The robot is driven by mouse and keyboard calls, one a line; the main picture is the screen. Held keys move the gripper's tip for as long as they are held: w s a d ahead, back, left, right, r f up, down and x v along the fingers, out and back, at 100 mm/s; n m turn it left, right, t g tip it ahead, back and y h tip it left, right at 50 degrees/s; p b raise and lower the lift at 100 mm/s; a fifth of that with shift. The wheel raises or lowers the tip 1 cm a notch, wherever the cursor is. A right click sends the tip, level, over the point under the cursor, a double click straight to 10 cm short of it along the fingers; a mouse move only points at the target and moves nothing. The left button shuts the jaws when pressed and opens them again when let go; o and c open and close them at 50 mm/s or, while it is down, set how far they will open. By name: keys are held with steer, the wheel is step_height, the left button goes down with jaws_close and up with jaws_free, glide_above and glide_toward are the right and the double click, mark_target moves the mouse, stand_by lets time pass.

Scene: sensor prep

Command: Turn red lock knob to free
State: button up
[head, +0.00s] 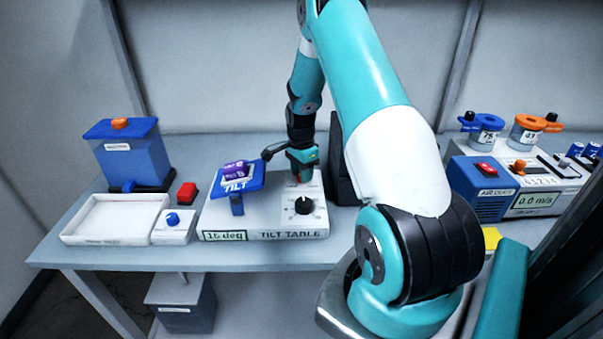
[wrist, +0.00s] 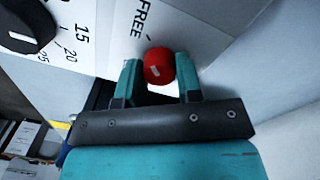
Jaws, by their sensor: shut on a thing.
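The red lock knob (wrist: 158,66) sits between my gripper's two teal fingers in the wrist view, with the fingers closed on its sides. A pale mark shows on its face, and the printed word FREE is just above it on the white panel. In the head view my gripper (head: 301,168) points down at the back right of the white tilt table unit (head: 265,222). Only a sliver of red shows there, the rest hidden by the gripper. The blue tilt plate (head: 236,184) is tilted and carries a purple item (head: 236,170). The display reads about 15 deg.
A black dial (head: 303,205) is on the unit's front, close to my gripper. A white tray (head: 115,218), a blue tank (head: 130,158) and a red button (head: 186,193) stand left. A blue air device (head: 482,188) stands right, beyond my arm.

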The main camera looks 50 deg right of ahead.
steer(key=shift+s+d, duration=0.1)
steer(key=shift+d, duration=0.05)
steer(key=o, duration=0.9)
steer(key=shift+o, duration=0.2)
steer(key=shift+r, duration=0.1)
step_height(320, 180, up, 17)
steer(key=b, duration=0.2)
steer(key=shift+w+r+b, duration=0.15)
steer(key=shift+w+b, duration=0.2)
steer(key=shift+w, duration=0.05)
